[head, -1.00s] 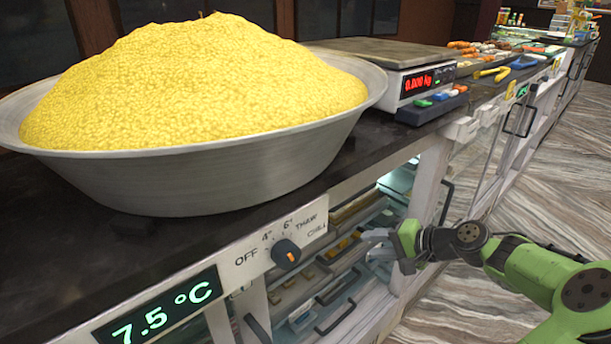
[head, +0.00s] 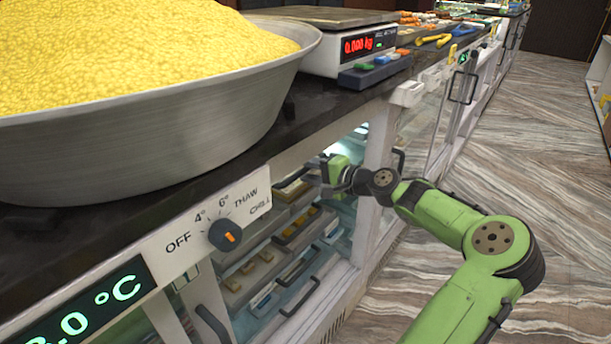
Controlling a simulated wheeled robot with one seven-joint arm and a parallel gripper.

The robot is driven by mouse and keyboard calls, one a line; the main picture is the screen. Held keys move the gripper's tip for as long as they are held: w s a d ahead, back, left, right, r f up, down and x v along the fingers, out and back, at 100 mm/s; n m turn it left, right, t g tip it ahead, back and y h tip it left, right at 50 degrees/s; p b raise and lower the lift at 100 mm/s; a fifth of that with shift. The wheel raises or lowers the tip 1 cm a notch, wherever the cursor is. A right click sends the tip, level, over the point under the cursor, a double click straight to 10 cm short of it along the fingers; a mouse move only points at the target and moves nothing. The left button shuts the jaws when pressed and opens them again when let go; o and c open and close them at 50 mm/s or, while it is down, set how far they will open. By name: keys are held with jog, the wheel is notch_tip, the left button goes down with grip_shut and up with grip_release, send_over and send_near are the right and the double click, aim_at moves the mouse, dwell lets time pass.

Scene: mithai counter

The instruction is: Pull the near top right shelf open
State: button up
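Inside the open-fronted chill cabinet (head: 258,203) under the counter are several stacked shelves with sweets. The top shelf (head: 293,192) shows just below the counter, its right end close to my gripper. Dark bar handles show on shelves below it, one at the middle shelf (head: 297,228) and one lower (head: 299,297). My gripper (head: 327,172) is at the upper right of the cabinet opening, by the top shelf's right end. Its fingertips are small and partly hidden, so I cannot tell whether they are open or touching anything.
A large metal bowl of yellow sweets (head: 150,140) and a scale (head: 335,45) stand on the counter. A control knob (head: 226,236) and a temperature display (head: 85,305) are on the front. A white post (head: 372,190) stands right of my gripper. The marble floor is clear at right.

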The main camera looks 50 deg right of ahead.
jog(key=shift+w+a+f, duration=0.1)
jog(key=shift+w, duration=0.5)
grip_shut()
jog(key=shift+s, duration=0.1)
